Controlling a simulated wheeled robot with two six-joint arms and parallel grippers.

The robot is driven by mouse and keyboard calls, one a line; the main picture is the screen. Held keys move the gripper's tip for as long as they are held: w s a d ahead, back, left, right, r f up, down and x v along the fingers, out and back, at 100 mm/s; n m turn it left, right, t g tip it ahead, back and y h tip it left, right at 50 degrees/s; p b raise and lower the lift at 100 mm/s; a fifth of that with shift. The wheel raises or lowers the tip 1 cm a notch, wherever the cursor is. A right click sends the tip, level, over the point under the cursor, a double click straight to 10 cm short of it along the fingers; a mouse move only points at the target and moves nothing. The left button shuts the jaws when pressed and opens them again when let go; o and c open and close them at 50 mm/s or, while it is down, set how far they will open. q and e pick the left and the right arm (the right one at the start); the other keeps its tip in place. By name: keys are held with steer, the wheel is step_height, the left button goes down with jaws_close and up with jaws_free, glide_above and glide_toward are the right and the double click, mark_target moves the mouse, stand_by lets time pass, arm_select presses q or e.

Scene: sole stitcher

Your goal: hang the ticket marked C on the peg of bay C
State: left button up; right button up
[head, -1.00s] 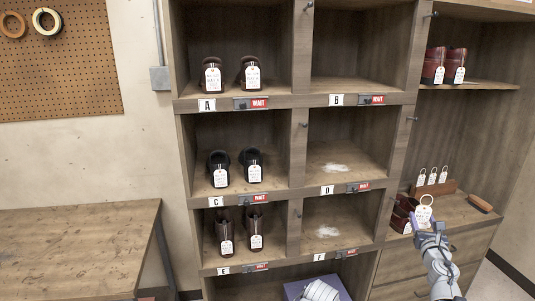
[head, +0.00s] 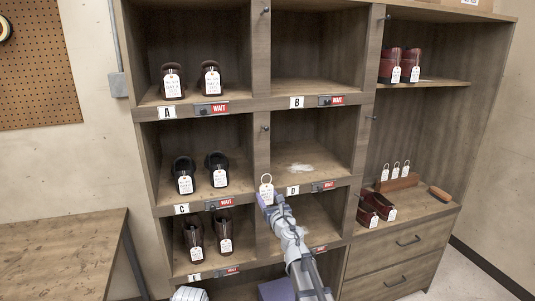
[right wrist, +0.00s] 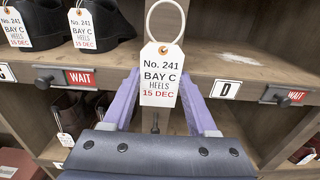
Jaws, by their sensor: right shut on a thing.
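My right gripper (head: 267,199) is shut on the ticket marked C (head: 266,188), a white tag with a ring at its top. In the right wrist view the ticket (right wrist: 161,75) stands upright between the purple fingers and reads No. 241, BAY C, HEELS, 15 DEC. Bay C, with its label (head: 182,209), holds a pair of black shoes (head: 200,172) with tags. A small peg (head: 265,128) sits high on the post right of bay C. The ticket is in front of this post, well below that peg, its ring empty.
Bay D (head: 300,165) at right is empty apart from a white patch. Red WAIT signs (head: 219,204) line the shelf edges. Another peg (right wrist: 155,125) is on the lower post. Several tickets stand in a wooden rack (head: 396,182) beside red shoes (head: 376,207).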

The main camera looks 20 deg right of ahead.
steer(key=p, duration=1.7)
glide_toward(262, 145)
steer(key=s+r, duration=0.2)
steer(key=s, duration=0.2)
steer(key=shift+s+d, duration=0.15)
steer(key=shift+s, duration=0.05)
steer(key=shift+w+f, duration=0.1)
steer(key=shift+w, duration=0.05)
steer(key=shift+w+a+f+b, duration=0.1)
steer(key=shift+w+f+b, duration=0.05)
steer(key=shift+w, duration=2.15)
steer(key=shift+w+a+f+b, duration=0.1)
steer(key=shift+w+f+b, duration=0.1)
steer(key=shift+w, duration=2.15)
steer(key=shift+w+f+b, duration=0.45)
steer(key=shift+w+f, duration=0.05)
steer(key=shift+w, duration=0.05)
steer(key=o, duration=1.4)
steer(key=shift+c, duration=0.2)
